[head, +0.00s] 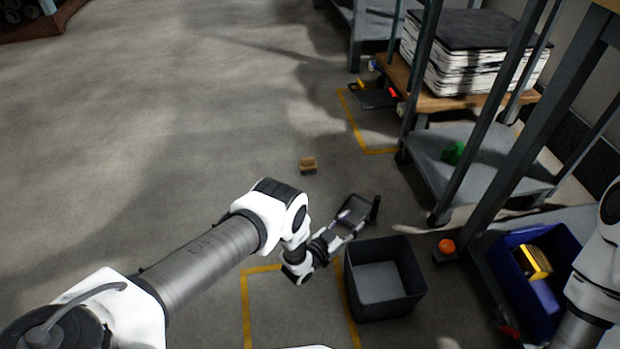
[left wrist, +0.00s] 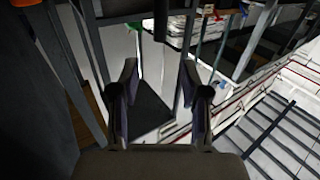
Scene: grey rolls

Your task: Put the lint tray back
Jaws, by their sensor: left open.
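In the left wrist view a dark flat panel (left wrist: 150,112), probably the same tray, shows between the open fingers (left wrist: 158,72). I cannot tell whether the fingers touch it. My right arm shows at the right edge, but its gripper is out of view.
An open dark bin (head: 402,267) stands just right of my left gripper. A blue crate (head: 512,285) holds a yellow thing (head: 534,262). A shelf cart (head: 495,165) stands behind, with an orange ball (head: 446,246) near its foot. A small brown block (head: 308,164) lies on open floor.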

